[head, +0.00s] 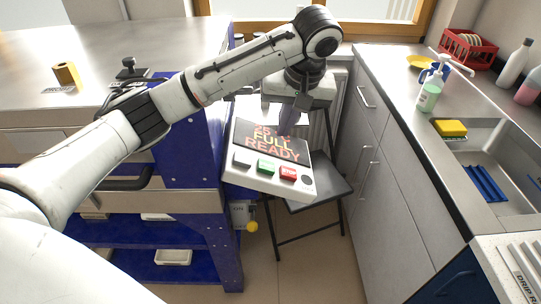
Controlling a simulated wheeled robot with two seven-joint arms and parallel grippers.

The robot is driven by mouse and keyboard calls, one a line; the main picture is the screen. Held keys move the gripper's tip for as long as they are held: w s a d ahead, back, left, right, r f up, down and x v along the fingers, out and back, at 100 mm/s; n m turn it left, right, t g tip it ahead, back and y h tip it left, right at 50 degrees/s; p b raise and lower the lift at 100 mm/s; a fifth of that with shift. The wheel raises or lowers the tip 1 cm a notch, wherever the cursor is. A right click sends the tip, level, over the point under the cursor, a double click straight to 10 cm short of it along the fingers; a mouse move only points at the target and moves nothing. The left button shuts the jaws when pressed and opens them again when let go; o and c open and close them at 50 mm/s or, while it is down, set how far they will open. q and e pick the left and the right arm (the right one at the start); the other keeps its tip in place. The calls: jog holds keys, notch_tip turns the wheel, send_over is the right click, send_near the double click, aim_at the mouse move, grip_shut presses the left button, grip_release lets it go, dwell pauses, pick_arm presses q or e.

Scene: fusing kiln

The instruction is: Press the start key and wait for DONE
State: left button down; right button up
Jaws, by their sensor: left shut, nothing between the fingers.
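A white control panel (238,183) stands tilted toward me beside the blue bench. Its dark display (259,140) shows 25 °C, FULL and READY in orange-red letters. A round dark spot (307,180) lies right of the red key. My left gripper (287,120) is shut and empty, pointing down over the upper right of the display. I cannot tell whether it touches the panel; it is apart from the keys. My right gripper is out of view.
A black folding chair (325,187) stands behind and right of the panel. The counter (400,95) with a sink (490,150), soap bottle (430,94) and yellow sponge (450,128) runs along the right.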

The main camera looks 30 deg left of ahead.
pick_arm(q)
send_over(268, 164)
jog(key=d, duration=0.2)
jog(key=f, duration=1)
jog(key=shift+s+a+f, duration=0.1)
jog(key=shift+s+a, duration=0.05)
jog(key=shift+a, duration=0.05)
jog(key=shift+s+a+f, duration=0.1)
jog(key=shift+a+f, duration=0.05)
jog(key=shift+f, duration=0.25)
jog(key=shift+s+a+f, duration=0.1)
jog(key=shift+f, duration=0.3)
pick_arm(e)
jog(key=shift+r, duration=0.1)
